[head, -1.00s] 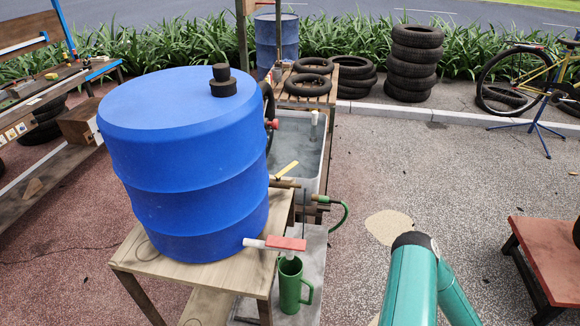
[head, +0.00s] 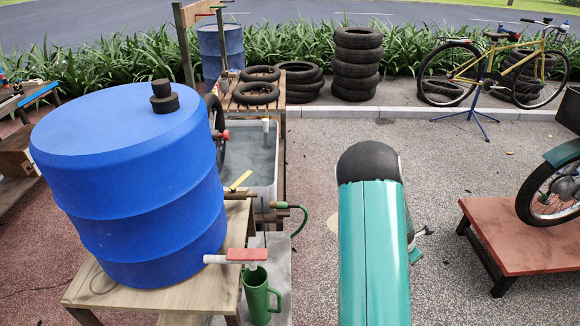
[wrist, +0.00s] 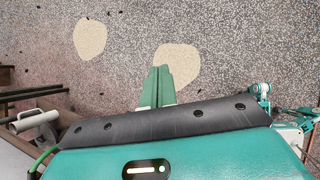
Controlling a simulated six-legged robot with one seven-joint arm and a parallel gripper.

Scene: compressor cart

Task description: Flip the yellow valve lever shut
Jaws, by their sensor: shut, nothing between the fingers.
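The yellow valve lever (head: 241,180) shows in the head view as a thin slanted bar, just right of the blue barrel and above a brass-coloured pipe (head: 240,194). The green hose (head: 300,219) curves away to its right. My gripper (wrist: 157,72) shows in the wrist view with its green fingers together and empty, over speckled ground. It is well apart from the lever, on the right side of the head view, where my arm mostly hides it. I cannot make out the lever in the wrist view.
The blue barrel (head: 130,190) stands on a wooden stand (head: 110,292), with a red-handled tap (head: 246,255) and green mug (head: 259,298) in front. A water tub (head: 271,175) lies behind the lever. A red platform (head: 510,235) stands right. Open ground lies between.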

